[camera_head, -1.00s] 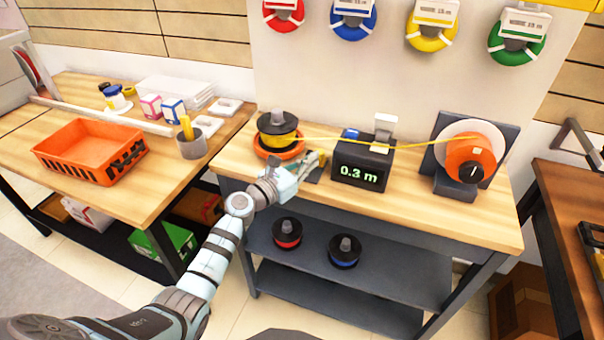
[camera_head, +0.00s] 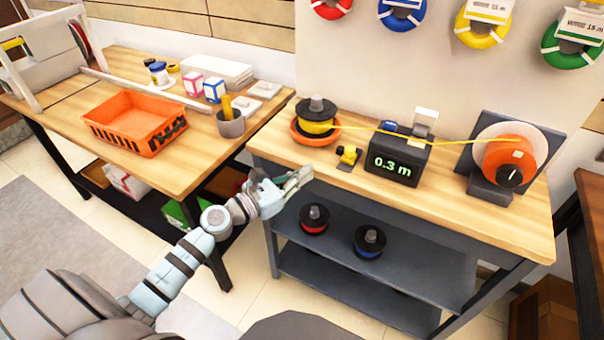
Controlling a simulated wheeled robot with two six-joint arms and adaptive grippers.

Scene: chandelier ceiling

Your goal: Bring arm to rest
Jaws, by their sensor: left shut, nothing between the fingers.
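My left arm comes in from the lower left. Its gripper (camera_head: 296,182) is shut and empty, in front of the front edge of the wooden workbench (camera_head: 480,222), apart from the things on it. My right gripper does not show. On the bench, a yellow wire spool (camera_head: 316,119) sits on an orange round base at the left. A yellow wire runs from it past a black meter (camera_head: 397,160) reading 0.3 m to an orange reel (camera_head: 508,160) at the right. A small yellow and black tool (camera_head: 348,157) lies between spool and meter.
A side table at the left holds an orange crate (camera_head: 136,118), a grey cup (camera_head: 230,123) and small boxes. A red spool (camera_head: 314,218) and a blue spool (camera_head: 369,241) stand on the shelf below the bench. Coloured coils hang on the wall.

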